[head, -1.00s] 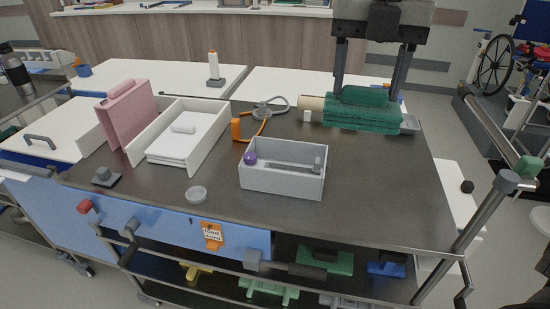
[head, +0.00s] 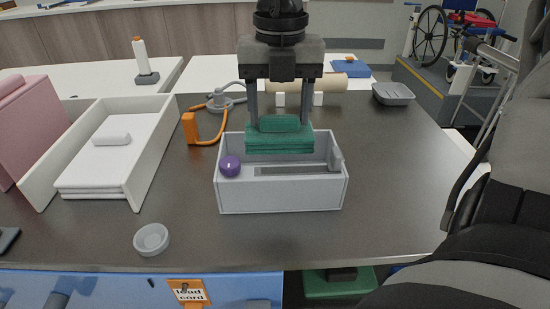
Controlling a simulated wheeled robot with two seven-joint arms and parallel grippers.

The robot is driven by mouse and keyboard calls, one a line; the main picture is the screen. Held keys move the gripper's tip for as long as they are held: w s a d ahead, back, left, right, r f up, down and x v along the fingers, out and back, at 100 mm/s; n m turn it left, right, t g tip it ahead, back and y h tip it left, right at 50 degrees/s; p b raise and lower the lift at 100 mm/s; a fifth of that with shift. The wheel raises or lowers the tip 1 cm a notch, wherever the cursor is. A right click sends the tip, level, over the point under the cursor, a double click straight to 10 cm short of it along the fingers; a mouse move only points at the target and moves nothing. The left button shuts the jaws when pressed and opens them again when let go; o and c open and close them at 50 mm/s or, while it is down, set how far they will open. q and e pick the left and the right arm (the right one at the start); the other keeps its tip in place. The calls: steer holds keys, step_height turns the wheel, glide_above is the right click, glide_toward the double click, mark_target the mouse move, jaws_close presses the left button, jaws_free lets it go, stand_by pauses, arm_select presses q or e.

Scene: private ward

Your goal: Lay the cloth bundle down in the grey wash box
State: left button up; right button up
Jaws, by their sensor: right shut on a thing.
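The cloth bundle (head: 279,143) is green, folded and level. My right gripper (head: 279,118) points down and is shut on its raised top part, one finger on each side. The grey wash box (head: 282,196) stands on the dark tabletop. The bundle is over the rear part of the box opening and hides part of the back wall. I cannot tell whether it touches the box. A purple ball-like thing (head: 230,166) is at the left inside the box, and a dark grey strip lies along its floor. My left gripper is out of view.
A white open tray (head: 151,164) with folded white items stands left, beside a pink case (head: 36,126). An orange cuff-like thing (head: 191,127) with a cable, a tan roll (head: 334,84) and a grey dish (head: 393,93) lie behind. A small bowl (head: 151,239) is at front left. The tabletop right of the box is clear.

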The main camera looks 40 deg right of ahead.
mark_target(279, 147)
step_height(279, 147, down, 8)
steer(key=shift+r, duration=0.25)
steer(key=shift+f+b, duration=0.2)
steer(key=shift+b, duration=0.15)
steer(key=o, duration=1)
steer(key=shift+r, duration=0.1)
step_height(279, 147, up, 12)
steer(key=shift+r+p, duration=0.15)
steer(key=shift+p, duration=0.5)
